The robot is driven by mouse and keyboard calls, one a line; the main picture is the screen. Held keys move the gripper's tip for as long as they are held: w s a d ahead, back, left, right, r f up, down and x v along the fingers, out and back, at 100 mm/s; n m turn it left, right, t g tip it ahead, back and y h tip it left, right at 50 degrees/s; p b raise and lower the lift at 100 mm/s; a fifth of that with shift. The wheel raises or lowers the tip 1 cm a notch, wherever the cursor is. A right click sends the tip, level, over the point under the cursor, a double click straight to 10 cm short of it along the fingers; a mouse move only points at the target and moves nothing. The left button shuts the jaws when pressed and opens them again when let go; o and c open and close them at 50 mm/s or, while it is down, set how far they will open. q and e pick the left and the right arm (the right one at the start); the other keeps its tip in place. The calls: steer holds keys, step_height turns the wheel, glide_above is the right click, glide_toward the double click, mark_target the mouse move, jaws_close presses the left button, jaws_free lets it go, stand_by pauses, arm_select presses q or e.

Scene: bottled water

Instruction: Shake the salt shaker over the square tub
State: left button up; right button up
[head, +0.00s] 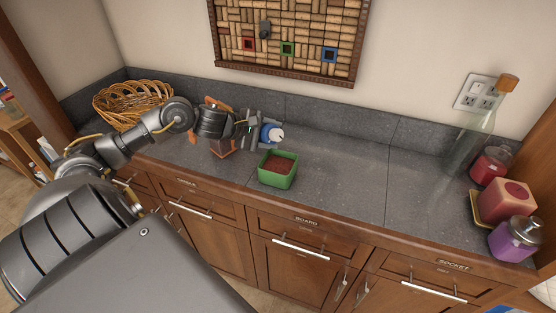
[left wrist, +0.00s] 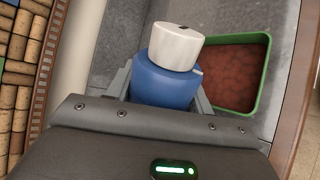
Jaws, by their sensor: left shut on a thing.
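The salt shaker (head: 273,133) is blue with a white cap. My left gripper (head: 258,133) is shut on it and holds it tilted, with the cap pointing to the right, close to the tub's back rim. The shaker also shows in the left wrist view (left wrist: 169,71), its body between the fingers. The green square tub (head: 278,181) stands on the counter with reddish-brown contents. In the left wrist view the tub (left wrist: 266,74) is right of the shaker. My right gripper is not in view.
A wicker basket (head: 132,102) stands at the back left. A wooden object (head: 221,147) is partly hidden behind my left arm. A glass bottle (head: 474,132), a red candle jar (head: 490,166), a pink block (head: 505,201) and a purple jar (head: 515,239) stand at the right. The counter's middle is clear.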

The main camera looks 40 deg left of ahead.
arm_select(q)
steer(key=shift+r+m+y+p, duration=0.35)
steer(key=shift+m+y+p, duration=0.05)
steer(key=shift+p, duration=0.6)
stand_by(0.8)
steer(key=shift+a+f+b, duration=0.1)
steer(key=shift+b, duration=0.25)
steer(key=shift+a+f+m+y+b, duration=0.25)
steer(key=shift+m+y+b, duration=0.25)
steer(key=shift+b, duration=1.25)
stand_by(0.3)
steer(key=shift+w+r+m+y+b, duration=0.1)
steer(key=shift+r+m+y+b, duration=0.35)
steer(key=shift+y+b, duration=0.15)
stand_by(2.0)
steer(key=shift+f+m+b, duration=0.15)
steer(key=shift+m+b, duration=0.1)
steer(key=shift+b, duration=0.2)
stand_by(0.8)
